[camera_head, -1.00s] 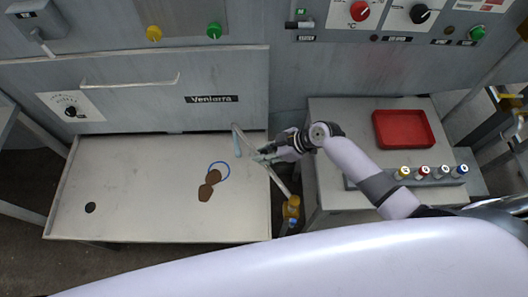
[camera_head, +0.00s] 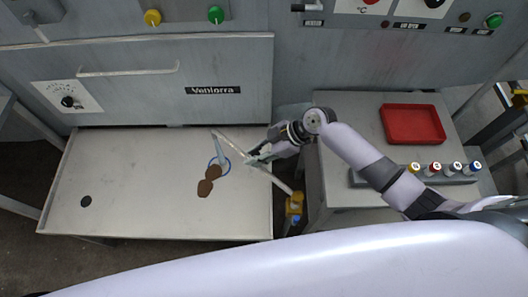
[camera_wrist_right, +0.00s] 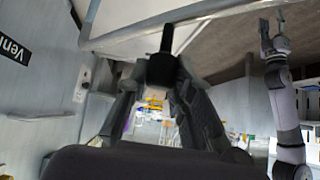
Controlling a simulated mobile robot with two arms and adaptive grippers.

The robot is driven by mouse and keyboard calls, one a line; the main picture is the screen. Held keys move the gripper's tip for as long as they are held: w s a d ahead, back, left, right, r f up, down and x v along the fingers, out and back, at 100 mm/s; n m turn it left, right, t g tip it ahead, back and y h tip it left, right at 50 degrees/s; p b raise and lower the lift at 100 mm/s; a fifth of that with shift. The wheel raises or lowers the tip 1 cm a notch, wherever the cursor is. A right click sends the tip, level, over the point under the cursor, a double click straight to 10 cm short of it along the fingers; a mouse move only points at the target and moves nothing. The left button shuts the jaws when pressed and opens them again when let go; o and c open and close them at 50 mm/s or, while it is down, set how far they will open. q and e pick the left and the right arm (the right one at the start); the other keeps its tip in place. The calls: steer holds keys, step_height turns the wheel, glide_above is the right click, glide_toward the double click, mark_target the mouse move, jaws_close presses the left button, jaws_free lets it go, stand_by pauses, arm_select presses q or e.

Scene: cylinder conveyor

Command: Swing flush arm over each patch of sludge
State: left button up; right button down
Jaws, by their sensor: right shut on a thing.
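The flush arm (camera_head: 236,146) is a thin pale pipe that runs from a yellow-and-blue fitting (camera_head: 295,207) at the tray's right edge. Its light-blue end piece (camera_head: 217,146) hangs over a blue ring (camera_head: 228,172) on the pale tray (camera_head: 130,185). Two brown sludge patches show, an upper one (camera_head: 213,173) partly inside the ring and a lower one (camera_head: 205,188) just below it. My right gripper (camera_head: 257,156) is shut on the flush arm along its middle. The right wrist view shows its fingers (camera_wrist_right: 162,75) closed around a dark part.
A round dark drain hole (camera_head: 86,202) lies at the tray's left. A side table on the right carries a red tray (camera_head: 412,124) and a rack of several coloured-cap bottles (camera_head: 455,169). A grey machine front with knobs stands behind.

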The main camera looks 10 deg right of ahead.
steer(key=shift+s+a+n+g+b, duration=0.65)
steer(key=shift+s+a+n, duration=0.2)
steer(key=shift+a+n, duration=0.15)
steer(key=c, duration=1.4)
jaws_free()
steer(key=v, duration=1.2)
